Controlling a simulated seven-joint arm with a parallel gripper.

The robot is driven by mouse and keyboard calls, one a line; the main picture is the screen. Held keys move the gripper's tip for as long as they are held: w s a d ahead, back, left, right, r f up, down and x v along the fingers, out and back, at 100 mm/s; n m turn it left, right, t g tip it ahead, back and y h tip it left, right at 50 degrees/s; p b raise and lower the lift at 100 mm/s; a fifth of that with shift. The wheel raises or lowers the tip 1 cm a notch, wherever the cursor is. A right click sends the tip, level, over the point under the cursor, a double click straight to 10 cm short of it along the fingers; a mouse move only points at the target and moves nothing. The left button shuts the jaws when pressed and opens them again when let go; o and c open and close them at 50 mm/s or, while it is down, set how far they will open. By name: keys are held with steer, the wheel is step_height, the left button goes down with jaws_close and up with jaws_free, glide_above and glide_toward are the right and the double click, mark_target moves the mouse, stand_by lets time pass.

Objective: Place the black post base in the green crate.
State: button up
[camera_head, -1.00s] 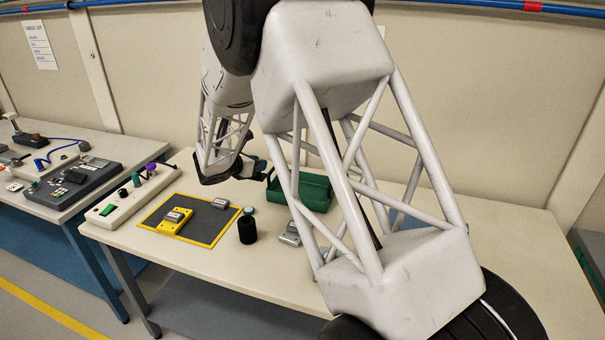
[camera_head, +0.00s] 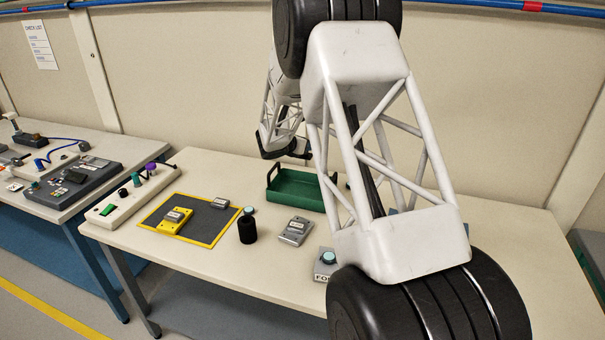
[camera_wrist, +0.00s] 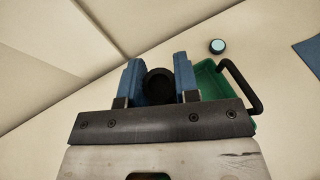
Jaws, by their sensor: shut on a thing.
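In the wrist view my gripper (camera_wrist: 158,72) has its two blue fingers closed on a round black thing, the black post base (camera_wrist: 160,88), seen end-on between them. The green crate (camera_wrist: 207,80) shows just right of the right finger, partly hidden by the gripper. In the head view the green crate (camera_head: 296,200) stands at the back of the table, with a dark handle on its left end. The gap between post base and crate cannot be judged.
A black cylinder (camera_head: 247,231) stands in front of the crate, beside a yellow-edged grey mat (camera_head: 208,222). A grey box (camera_head: 295,231) and a blue-topped box (camera_head: 327,260) lie nearby. A pale-topped round item (camera_wrist: 217,46) shows beyond the crate in the wrist view.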

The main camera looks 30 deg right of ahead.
glide_above(301, 190)
steer(key=d, duration=0.2)
steer(key=shift+s+f, duration=0.2)
steer(key=shift+f, duration=2.3)
steer(key=shift+f, duration=0.15)
steer(key=shift+f, duration=3)
steer(key=shift+f, duration=1.9)
steer(key=shift+f, duration=0.15)
steer(key=o, duration=1)
